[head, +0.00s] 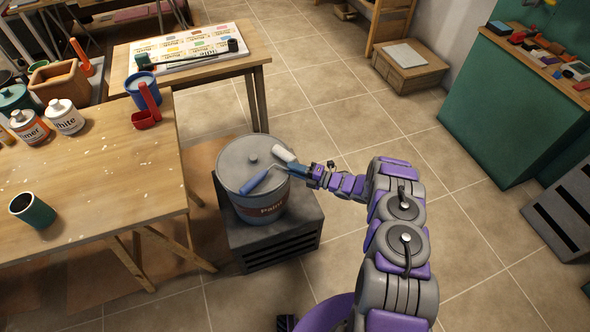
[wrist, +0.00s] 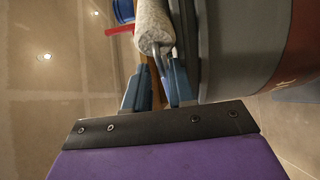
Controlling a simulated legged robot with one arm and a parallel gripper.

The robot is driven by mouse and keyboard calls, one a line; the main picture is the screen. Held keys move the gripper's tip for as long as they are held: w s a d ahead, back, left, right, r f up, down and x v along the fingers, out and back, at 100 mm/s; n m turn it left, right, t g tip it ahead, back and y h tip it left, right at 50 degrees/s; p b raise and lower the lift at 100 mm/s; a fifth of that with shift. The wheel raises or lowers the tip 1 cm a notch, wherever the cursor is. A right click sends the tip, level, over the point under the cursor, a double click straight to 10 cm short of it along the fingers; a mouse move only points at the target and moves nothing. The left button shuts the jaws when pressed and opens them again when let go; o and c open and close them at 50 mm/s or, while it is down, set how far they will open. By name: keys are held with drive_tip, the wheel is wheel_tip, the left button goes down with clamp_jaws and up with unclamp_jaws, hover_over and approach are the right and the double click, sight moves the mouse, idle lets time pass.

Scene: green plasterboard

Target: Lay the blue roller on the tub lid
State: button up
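The paint roller, with a blue handle (head: 264,181) and a whitish sleeve (head: 284,153), lies across the top of the grey paint tub's lid (head: 240,160), near its right and front edge. In the wrist view the sleeve (wrist: 152,25) and part of the wire frame (wrist: 164,52) show just beyond the fingers. My gripper (head: 302,170) is at the lid's right edge, beside the roller. In the wrist view my gripper's blue fingers (wrist: 158,82) stand apart with a gap between them. The blue handle is hidden in the wrist view.
The tub stands on a dark grey crate (head: 275,230). A wooden table (head: 110,180) with bottles and a green cup (head: 33,210) is at the left. A second table (head: 200,70) stands behind.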

drive_tip(key=shift+o, duration=0.6)
drive_tip(key=shift+f, duration=0.15)
drive_tip(key=shift+s, duration=0.1)
drive_tip(key=p+v, duration=0.3)
drive_tip(key=v, duration=1.4)
drive_tip(key=shift+d+p, duration=0.2)
drive_tip(key=shift+p, duration=0.15)
